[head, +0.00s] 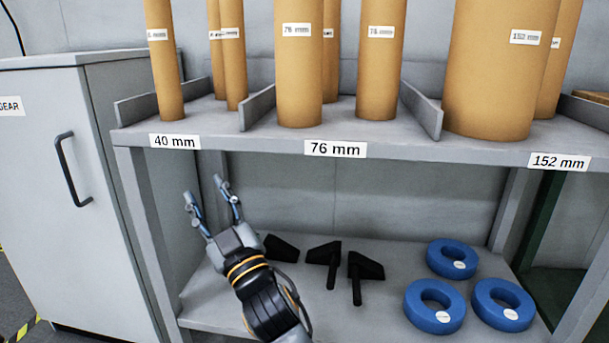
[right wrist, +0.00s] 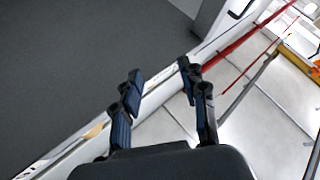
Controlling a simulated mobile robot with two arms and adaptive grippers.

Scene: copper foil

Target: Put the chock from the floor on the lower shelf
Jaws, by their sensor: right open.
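My right gripper (head: 205,190) is open and empty, raised in front of the shelf unit's left part, below the upper shelf's edge. It also shows open in the right wrist view (right wrist: 160,72), with nothing between its fingers. On the lower shelf (head: 385,315) lie three black chock-like pieces: a left one (head: 281,247) partly hidden by my gripper, a middle one (head: 323,255) and a right one (head: 366,267). The middle and right ones have handles pointing forward. No chock shows on the floor in either view. My left gripper is not in view.
Blue rings (head: 434,307) lie on the lower shelf's right part. Brown cardboard tubes (head: 299,70) stand on the upper shelf (head: 230,140), between low dividers. A grey cabinet (head: 100,230) with a dark handle stands close at the left. A red line or bar (right wrist: 240,40) crosses the right wrist view.

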